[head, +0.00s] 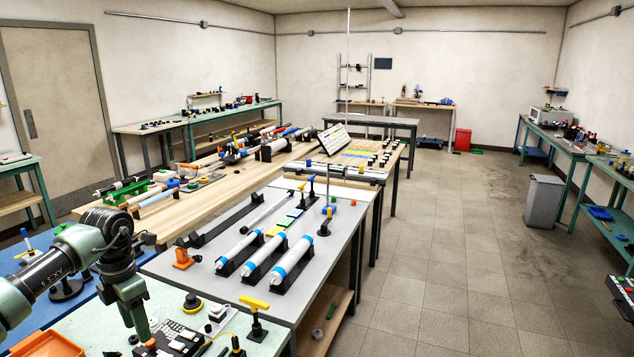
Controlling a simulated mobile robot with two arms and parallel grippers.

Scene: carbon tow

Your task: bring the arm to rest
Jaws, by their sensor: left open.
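My left arm comes in from the left edge, and its dark wrist bends down over the near pale green bench (75,325). My left gripper (142,330) points down at the lower left, low over that bench next to a black keypad-like device (172,340). It is open, and I see nothing held in it. The fingertips are small and partly merge with the items behind them, so I cannot tell whether they touch anything. My right gripper is not in view.
An orange tray (48,345) lies left of the gripper. A yellow-handled tool (254,305) stands to its right. The grey table (215,225) behind holds several white rollers with blue bands (292,262) on black cradles. The tiled floor (450,240) on the right is mostly clear, with a grey bin (542,202).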

